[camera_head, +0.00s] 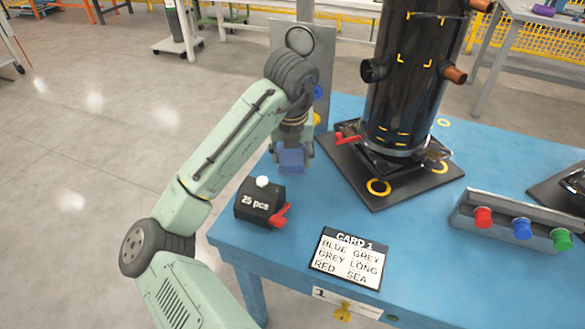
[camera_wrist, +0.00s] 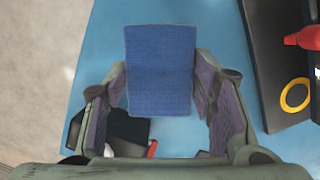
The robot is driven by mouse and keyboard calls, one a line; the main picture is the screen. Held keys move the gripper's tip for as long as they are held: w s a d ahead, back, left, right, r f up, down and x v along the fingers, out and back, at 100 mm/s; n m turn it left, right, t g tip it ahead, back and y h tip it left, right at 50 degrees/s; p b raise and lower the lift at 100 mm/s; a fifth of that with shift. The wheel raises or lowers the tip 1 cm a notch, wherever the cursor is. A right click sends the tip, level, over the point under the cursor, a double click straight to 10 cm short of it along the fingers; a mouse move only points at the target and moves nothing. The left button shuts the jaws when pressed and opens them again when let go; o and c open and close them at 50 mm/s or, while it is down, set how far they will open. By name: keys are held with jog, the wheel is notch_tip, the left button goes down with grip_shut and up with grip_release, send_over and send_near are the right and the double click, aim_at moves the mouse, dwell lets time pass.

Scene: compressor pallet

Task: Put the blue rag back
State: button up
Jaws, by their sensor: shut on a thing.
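The blue rag (camera_wrist: 160,70) is a flat rectangular blue piece between the two fingers of my gripper (camera_wrist: 160,85) in the wrist view. In the head view the blue rag (camera_head: 291,160) hangs below my gripper (camera_head: 292,150), above the left part of the blue table (camera_head: 420,235). My gripper is shut on the rag. The rag's far side is hidden.
A black box marked "25 pcs" (camera_head: 259,202) with a red lever stands below my gripper. A tall black cylinder (camera_head: 410,75) stands on a black mat (camera_head: 375,198). A card (camera_head: 347,258) and a panel with coloured buttons (camera_head: 520,225) are at the front.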

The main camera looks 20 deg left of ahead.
aim_at(292, 179)
notch_tip(292, 179, down, 5)
jog(key=shift+r, duration=0.1)
jog(key=o, duration=1)
jog(key=shift+w, duration=0.1)
jog(key=shift+r, duration=0.15)
jog(key=v, duration=1.1)
jog(key=shift+r, duration=0.35)
